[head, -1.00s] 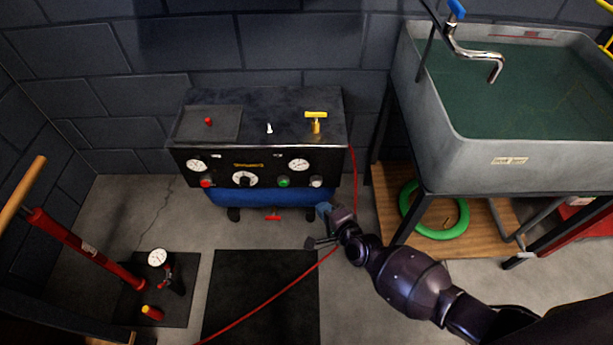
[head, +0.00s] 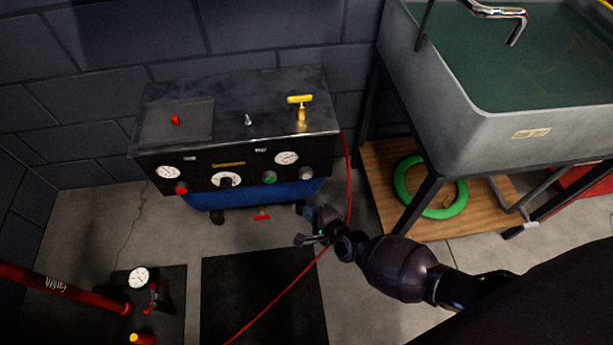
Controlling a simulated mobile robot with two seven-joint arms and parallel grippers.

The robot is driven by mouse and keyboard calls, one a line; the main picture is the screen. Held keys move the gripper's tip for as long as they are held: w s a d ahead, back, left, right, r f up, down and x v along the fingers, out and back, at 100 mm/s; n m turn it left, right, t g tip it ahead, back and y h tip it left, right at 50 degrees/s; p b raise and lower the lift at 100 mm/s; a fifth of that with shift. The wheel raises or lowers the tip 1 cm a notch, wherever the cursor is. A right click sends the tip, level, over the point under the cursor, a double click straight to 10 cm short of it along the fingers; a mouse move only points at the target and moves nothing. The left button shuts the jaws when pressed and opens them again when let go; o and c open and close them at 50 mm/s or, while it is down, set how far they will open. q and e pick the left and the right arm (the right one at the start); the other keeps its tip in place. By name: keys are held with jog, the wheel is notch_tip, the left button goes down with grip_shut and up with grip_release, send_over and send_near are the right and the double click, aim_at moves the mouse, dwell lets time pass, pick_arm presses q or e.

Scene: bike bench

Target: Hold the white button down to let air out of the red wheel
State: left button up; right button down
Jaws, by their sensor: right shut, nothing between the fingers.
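The white button (head: 306,173) is a pale round knob at the right end of the front panel of the black compressor box (head: 237,207). A green button (head: 269,177) is to its left and a red one (head: 181,188) is at the far left. My right gripper (head: 303,239) is shut and empty, low in front of the box's right end. It is below the white button in the picture and apart from it. My left gripper and the red wheel are not in view.
A red hose (head: 290,287) runs down past my right gripper and over a black mat (head: 262,290). A grey water sink (head: 500,125) stands at the right, with a green ring (head: 440,210) below it. A red pump (head: 75,290) is at the left.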

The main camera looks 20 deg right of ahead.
aim_at(307, 176)
jog(key=w+d+b, duration=0.1)
jog(key=w+d, duration=0.1)
jog(key=w, duration=0.5)
jog(key=shift+w+b, duration=0.15)
jog(key=shift+b, duration=0.25)
jog(key=shift+d+f, duration=0.1)
dwell(1.7)
jog(key=shift+w+b, duration=0.3)
jog(key=shift+w, duration=0.1)
jog(key=shift+w+d, duration=0.2)
jog(key=shift+w, duration=0.2)
dwell(2.5)
jog(key=shift+s, duration=0.1)
dwell(0.4)
jog(key=shift+s+a, duration=0.25)
jog(key=shift+s, duration=0.45)
